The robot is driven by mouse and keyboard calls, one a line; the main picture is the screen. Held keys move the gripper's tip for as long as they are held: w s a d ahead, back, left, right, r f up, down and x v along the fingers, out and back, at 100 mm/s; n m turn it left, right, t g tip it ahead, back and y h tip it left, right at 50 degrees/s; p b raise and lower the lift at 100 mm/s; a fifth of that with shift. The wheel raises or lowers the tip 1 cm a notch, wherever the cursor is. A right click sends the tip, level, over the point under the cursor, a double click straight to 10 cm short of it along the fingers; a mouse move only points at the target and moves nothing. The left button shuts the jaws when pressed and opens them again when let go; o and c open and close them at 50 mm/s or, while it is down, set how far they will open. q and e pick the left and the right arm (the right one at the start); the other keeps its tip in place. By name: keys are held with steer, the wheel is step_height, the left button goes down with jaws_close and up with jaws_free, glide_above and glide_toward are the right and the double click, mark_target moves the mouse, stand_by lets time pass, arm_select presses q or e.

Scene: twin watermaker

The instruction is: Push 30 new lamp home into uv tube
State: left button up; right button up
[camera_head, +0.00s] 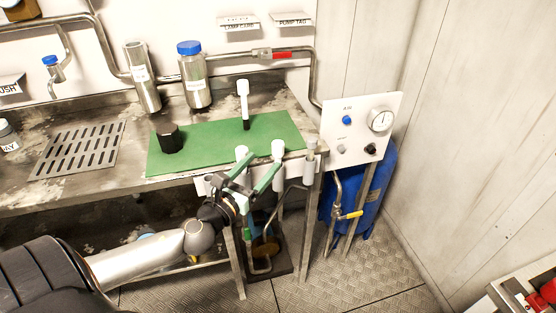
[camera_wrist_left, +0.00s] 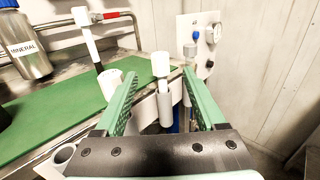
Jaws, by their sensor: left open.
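A white-capped lamp (camera_head: 278,147) stands upright at the front edge of the bench; in the left wrist view the lamp (camera_wrist_left: 160,65) sticks up out of a grey-white tube (camera_wrist_left: 165,108). A second white cap (camera_head: 241,153) is just left of it, partly behind a finger; it also shows in the left wrist view (camera_wrist_left: 110,82). My left gripper (camera_head: 262,163) is open and empty, its green fingers pointing toward the bench edge. In the left wrist view the lamp appears between the fingers, beyond their tips. Contact cannot be told. My right gripper is out of view.
A green mat (camera_head: 205,137) holds a black cap (camera_head: 169,138) and an upright white stick (camera_head: 244,103). A steel bottle (camera_head: 142,78) and a blue-lidded jar (camera_head: 193,75) stand behind. A gauge panel (camera_head: 362,127) and blue tank (camera_head: 375,190) are at right.

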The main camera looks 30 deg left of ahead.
mark_target(275, 149)
arm_select(q)
steer(key=shift+w+a+p, duration=0.15)
steer(key=shift+w+p, duration=0.05)
steer(key=shift+w, duration=2)
steer(key=shift+w+a+p, duration=0.15)
steer(key=shift+w, duration=2)
jaws_close()
